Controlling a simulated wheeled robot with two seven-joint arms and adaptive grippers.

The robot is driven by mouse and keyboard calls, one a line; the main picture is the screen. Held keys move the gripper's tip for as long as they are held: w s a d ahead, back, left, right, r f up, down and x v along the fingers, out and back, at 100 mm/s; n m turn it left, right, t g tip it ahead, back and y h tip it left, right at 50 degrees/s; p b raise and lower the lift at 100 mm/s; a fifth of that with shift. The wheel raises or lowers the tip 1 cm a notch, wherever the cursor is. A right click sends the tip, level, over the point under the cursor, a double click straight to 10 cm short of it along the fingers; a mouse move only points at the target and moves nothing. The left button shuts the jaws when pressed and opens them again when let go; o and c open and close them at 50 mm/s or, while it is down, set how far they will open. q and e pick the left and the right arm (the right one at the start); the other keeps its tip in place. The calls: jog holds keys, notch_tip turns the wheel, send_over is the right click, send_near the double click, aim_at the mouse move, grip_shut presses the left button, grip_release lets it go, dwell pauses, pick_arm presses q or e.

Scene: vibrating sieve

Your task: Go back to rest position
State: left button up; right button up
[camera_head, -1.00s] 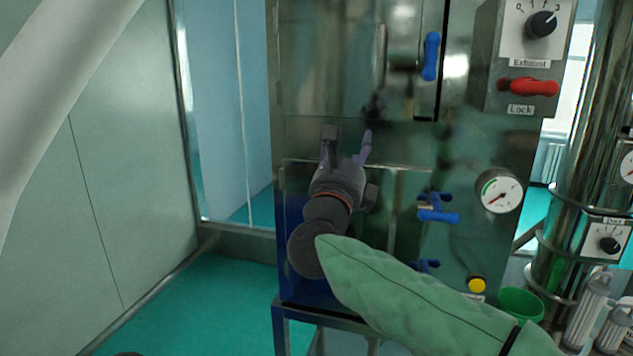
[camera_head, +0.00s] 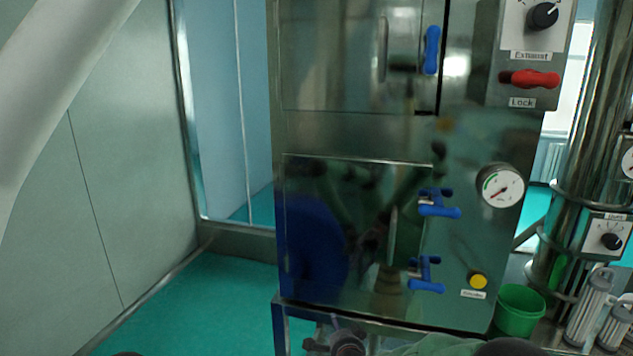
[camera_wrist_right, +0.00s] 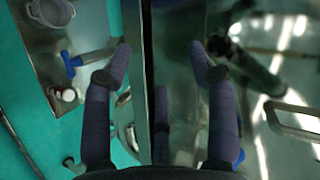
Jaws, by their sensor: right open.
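My right gripper (camera_head: 345,342) is low at the bottom edge of the head view, below the lower door of the steel cabinet. It is partly cut off by the frame. My left gripper is not in the head view. The steel cabinet (camera_head: 300,135) has a closed lower door (camera_head: 375,185) with blue latches (camera_head: 438,211) at its right side.
A gauge (camera_head: 500,187), a yellow button (camera_head: 478,281) and a red lock handle (camera_head: 535,79) are on the cabinet's right. A green bucket (camera_head: 518,311) and metal cylinders (camera_head: 588,310) stand at the lower right. Green floor (camera_head: 200,305) is clear at left.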

jog(key=s+d+f+n+g+y, duration=0.1)
jog(key=s+d+f+n+g, duration=0.15)
jog(key=s+f, duration=0.75)
jog(key=s+d+f+n+g, duration=0.1)
jog(key=s+f+n+g, duration=0.45)
jog(key=f, duration=0.85)
jog(key=s+f+n+g+y, duration=0.1)
jog(key=s+f, duration=0.3)
jog(key=s, duration=0.7)
jog(key=s+f+n+g+b, duration=0.1)
jog(key=s+f+g, duration=0.3)
jog(key=s, duration=0.8)
jog(key=shift+f+y, duration=0.4)
jog(key=shift+f, duration=0.2)
